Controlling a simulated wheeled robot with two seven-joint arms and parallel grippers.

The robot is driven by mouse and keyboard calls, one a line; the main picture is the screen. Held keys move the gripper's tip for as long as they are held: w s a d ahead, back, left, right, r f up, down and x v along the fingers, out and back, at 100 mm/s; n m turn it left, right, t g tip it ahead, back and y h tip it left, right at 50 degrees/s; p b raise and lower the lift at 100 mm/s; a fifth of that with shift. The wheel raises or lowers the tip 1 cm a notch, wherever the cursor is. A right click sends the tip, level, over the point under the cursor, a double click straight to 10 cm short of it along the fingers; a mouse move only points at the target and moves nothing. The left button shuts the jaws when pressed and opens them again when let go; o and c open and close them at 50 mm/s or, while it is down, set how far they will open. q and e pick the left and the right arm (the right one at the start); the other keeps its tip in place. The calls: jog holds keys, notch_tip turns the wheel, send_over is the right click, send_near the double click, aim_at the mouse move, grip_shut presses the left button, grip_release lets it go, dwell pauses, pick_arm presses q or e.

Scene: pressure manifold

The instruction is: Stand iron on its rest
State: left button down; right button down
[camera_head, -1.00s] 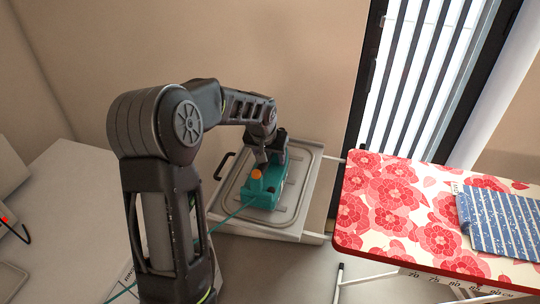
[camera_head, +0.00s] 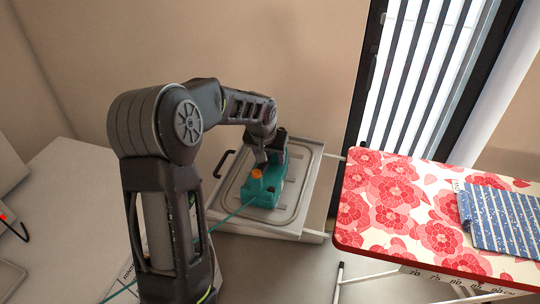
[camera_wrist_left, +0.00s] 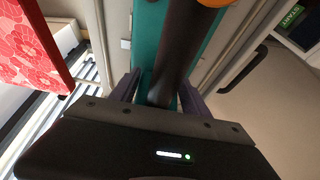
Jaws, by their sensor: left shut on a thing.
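The teal iron (camera_head: 262,194) with an orange knob is on the grey metal rest (camera_head: 228,207), a tray-like plate beside the ironing board. My left gripper (camera_head: 270,158) reaches down over the iron from above and is shut on its dark handle. In the left wrist view the handle (camera_wrist_left: 182,50) runs between the fingers, with the teal body (camera_wrist_left: 146,40) under it. The iron appears to lie along the plate; whether its sole touches the plate is hidden. My right gripper is not in view.
The ironing board (camera_head: 385,210) with a red floral cover stands to the right, with a blue patterned cloth (camera_head: 502,222) on it. A teal cord (camera_head: 225,221) runs from the iron to the lower left. A white table (camera_head: 70,210) is at left; a wall stands behind.

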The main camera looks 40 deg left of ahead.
pick_arm(q)
jog(key=shift+w, duration=0.1)
jog(key=c, duration=0.7)
grip_release()
jog(key=shift+r, duration=0.1)
jog(key=shift+o, duration=1.3)
jog(key=shift+s+f, duration=0.2)
jog(key=shift+f, duration=0.05)
jog(key=shift+r, duration=0.45)
jog(key=b+v, duration=0.1)
jog(key=v, duration=0.6)
jog(key=shift+d, duration=0.15)
jog(key=shift+r, duration=0.1)
